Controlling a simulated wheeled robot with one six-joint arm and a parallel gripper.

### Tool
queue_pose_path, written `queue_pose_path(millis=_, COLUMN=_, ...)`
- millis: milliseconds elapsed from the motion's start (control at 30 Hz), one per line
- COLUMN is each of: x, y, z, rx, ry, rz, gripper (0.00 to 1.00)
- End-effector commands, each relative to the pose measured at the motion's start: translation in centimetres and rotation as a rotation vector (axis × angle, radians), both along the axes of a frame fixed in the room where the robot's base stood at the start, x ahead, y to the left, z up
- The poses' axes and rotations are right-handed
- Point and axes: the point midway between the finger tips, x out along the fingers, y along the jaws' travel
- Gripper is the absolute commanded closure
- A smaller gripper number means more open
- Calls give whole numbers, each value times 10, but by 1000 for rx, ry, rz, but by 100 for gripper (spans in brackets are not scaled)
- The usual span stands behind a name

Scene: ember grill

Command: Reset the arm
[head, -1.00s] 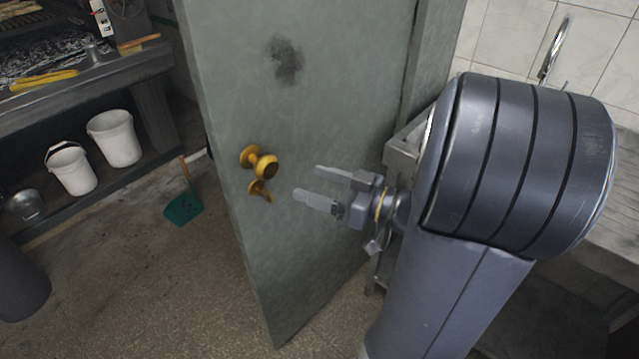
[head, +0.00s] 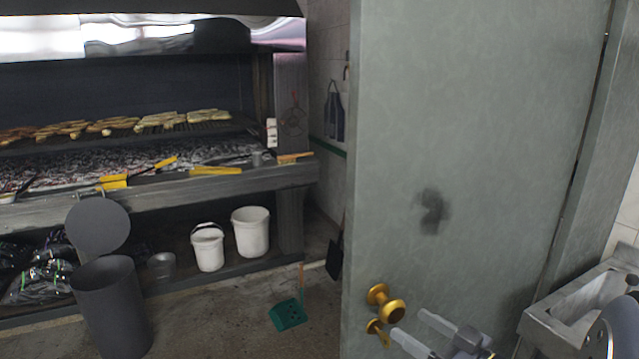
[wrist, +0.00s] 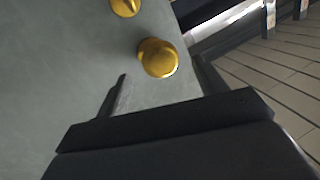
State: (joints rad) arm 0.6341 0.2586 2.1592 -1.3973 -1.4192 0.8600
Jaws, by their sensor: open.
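My gripper (head: 411,329) is open and empty at the lower right of the head view, its two pale fingers pointing left. It is beside the brass door knob (head: 388,304) on the grey-green door (head: 460,130); I see no contact. A brass lever piece (head: 377,331) sits just below the knob. In the wrist view the knob (wrist: 158,58) is ahead of the gripper, and the lever piece (wrist: 125,7) is at the top edge.
A sink (head: 575,305) stands right of the door. At left are the grill counter (head: 200,183), white buckets (head: 250,231), a dark bin (head: 110,310) with its lid raised, and a green dustpan (head: 288,314).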

Motion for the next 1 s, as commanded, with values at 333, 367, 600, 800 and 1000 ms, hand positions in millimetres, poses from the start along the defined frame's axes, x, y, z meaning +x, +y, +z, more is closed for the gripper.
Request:
queue_pose_path(millis=333, x=32, y=29, z=0, rx=-1, ry=0, rz=4, gripper=33)
queue_pose_path(millis=367, x=35, y=30, z=0, rx=-1, ry=0, rz=3, gripper=33)
queue_pose_path(millis=600, x=44, y=38, z=0, rx=0, ry=0, rz=1, gripper=33)
queue_pose_path(millis=800, x=44, y=38, z=0, rx=0, ry=0, rz=-1, gripper=33)
queue_pose_path(millis=1000, x=45, y=38, z=1, rx=-1, ry=-5, rz=-1, gripper=33)
